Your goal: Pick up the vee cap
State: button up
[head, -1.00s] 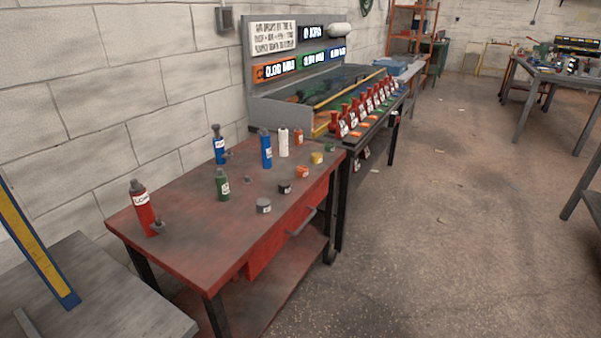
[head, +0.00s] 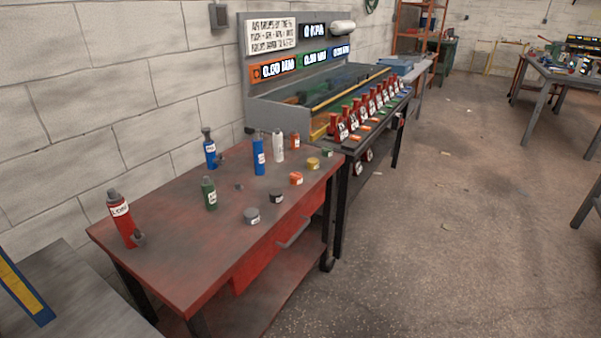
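A red bench (head: 190,240) holds several small round caps along its right side. They are a grey cap (head: 252,215), a black cap (head: 276,196), an orange cap (head: 296,178), a yellow cap (head: 313,163) and a green cap (head: 327,152). A tiny dark piece (head: 239,187) lies mid-bench. I cannot tell which of these is the vee cap; their labels are too small to read. My gripper is not in view.
Bottles stand on the bench: red (head: 122,222), green (head: 209,194), blue (head: 210,150), another blue (head: 259,158), white (head: 279,147), orange (head: 295,141). A grey table (head: 75,300) is at front left. A tank bench (head: 345,100) stands behind.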

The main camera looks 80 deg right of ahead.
aim_at(295, 178)
jog(key=k+l+u, duration=0.1)
jog(key=k+l, duration=0.25)
jog(key=l, duration=0.35)
jog(key=k+l+u, duration=0.1)
jog(key=k+l, duration=0.25)
jog(key=l, duration=0.35)
jog(key=k+l+u, duration=0.1)
jog(key=k+l, duration=0.3)
jog(key=l, duration=0.3)
jog(key=k+l, duration=0.45)
jog(key=l, duration=0.15)
jog(key=k+l+u, duration=0.15)
jog(key=k+l, duration=0.25)
jog(key=l, duration=0.25)
jog(key=k+l+u, duration=0.1)
jog(key=k+l, duration=0.35)
jog(key=l, duration=0.15)
